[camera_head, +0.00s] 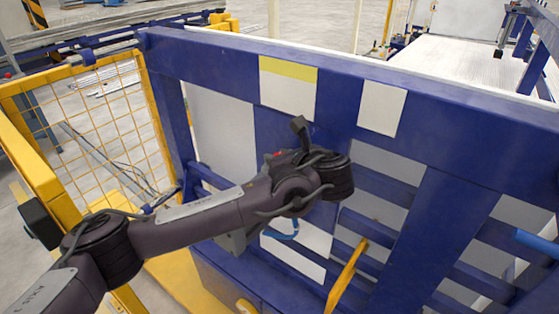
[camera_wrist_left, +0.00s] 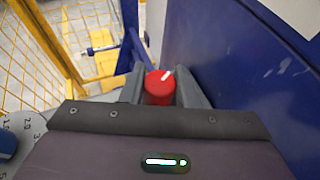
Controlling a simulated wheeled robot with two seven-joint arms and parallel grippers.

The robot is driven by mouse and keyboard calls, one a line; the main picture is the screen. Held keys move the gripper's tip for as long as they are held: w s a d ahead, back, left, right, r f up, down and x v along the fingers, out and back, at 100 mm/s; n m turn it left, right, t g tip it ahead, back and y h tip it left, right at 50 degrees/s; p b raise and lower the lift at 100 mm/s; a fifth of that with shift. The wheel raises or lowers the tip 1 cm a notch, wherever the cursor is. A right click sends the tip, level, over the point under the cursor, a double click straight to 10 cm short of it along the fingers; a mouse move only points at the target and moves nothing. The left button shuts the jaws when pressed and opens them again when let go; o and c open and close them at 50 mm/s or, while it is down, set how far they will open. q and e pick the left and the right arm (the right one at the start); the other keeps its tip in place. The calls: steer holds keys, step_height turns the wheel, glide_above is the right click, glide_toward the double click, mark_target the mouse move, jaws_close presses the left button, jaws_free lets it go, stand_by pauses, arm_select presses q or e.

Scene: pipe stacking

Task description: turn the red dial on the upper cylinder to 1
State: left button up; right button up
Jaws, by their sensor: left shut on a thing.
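The red dial (camera_wrist_left: 157,92) shows in the left wrist view as a round red knob with a short white mark pointing up and to the right. The fingers of my left gripper (camera_wrist_left: 160,93) stand on either side of it and are shut on it. In the head view only a small bit of red (camera_head: 278,153) shows beside my left wrist, which hides the fingertips and most of the dial. I cannot make out the upper cylinder or the numbers around the red dial. My right gripper is in neither view.
A round grey plate (camera_wrist_left: 25,127) with numbers and a blue knob (camera_wrist_left: 7,144) sits at lower left in the wrist view. The blue frame (camera_head: 440,125) stands close behind my arm. A yellow mesh fence (camera_head: 22,88) is at left. A yellow lever (camera_head: 347,275) sticks out below.

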arm_select(q)
steer(key=n+g+y, duration=0.1)
steer(key=n+y+p, duration=0.1)
steer(key=shift+d+r+n+g, duration=0.1)
steer(key=shift+r+n+g, duration=0.1)
steer(key=shift+n+g, duration=0.15)
steer(key=shift+n+g+y+p, duration=0.65)
steer(key=shift+y+p, duration=0.15)
steer(key=shift+p, duration=0.3)
steer(key=shift+f+n+g+y+p, duration=0.15)
steer(key=shift+n+g+y+p, duration=0.15)
steer(key=shift+n+g+p, duration=0.15)
steer(key=o, duration=1)
